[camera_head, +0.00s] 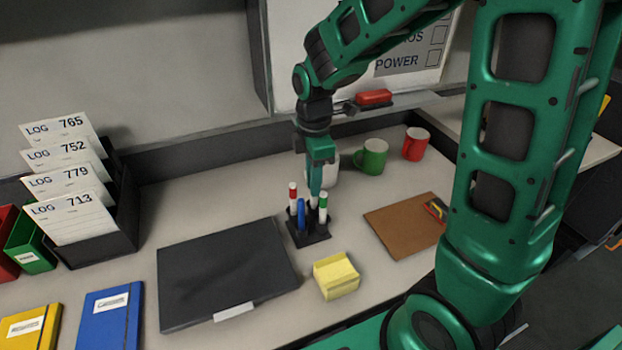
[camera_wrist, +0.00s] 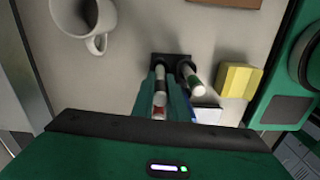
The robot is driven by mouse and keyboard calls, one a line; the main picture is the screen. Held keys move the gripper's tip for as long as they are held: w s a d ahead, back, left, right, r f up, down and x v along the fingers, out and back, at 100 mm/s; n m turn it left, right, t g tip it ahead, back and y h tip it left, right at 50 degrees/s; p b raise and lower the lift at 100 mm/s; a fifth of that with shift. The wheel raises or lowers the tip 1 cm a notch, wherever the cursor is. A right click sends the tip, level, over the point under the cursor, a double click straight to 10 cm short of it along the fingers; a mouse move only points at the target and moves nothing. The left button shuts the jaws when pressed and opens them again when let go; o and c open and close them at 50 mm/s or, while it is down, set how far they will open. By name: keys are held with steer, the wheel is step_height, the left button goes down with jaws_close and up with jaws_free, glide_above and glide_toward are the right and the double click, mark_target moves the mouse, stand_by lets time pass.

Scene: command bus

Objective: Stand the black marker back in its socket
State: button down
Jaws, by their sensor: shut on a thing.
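The black marker holder (camera_head: 312,238) stands on the desk with several upright markers in it; it also shows in the wrist view (camera_wrist: 172,57). My gripper (camera_head: 315,190) points straight down over its back part and is shut on a pale-bodied marker (camera_head: 314,202), which I take as the black marker. The fingers hide most of it. Its lower end is among the other markers, so I cannot tell whether it is seated. A red-topped marker (camera_head: 293,197), a blue marker (camera_head: 301,214) and a green-topped marker (camera_head: 323,207) stand close around it. In the wrist view my gripper (camera_wrist: 163,105) is over the holder.
A green mug (camera_head: 371,157), a red mug (camera_head: 415,144) and a partly hidden white mug (camera_wrist: 78,17) stand behind the holder. A dark folder (camera_head: 220,275) lies front left, yellow notes (camera_head: 336,277) in front, a brown clipboard (camera_head: 395,225) to the right.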

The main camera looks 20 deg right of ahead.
steer(key=shift+f, duration=0.8)
stand_by(0.4)
steer(key=c, duration=1.7)
jaws_free()
steer(key=shift+o, duration=0.2)
step_height(320, 180, up, 11)
steer(key=shift+w+f, duration=0.1)
steer(key=shift+f, duration=0.05)
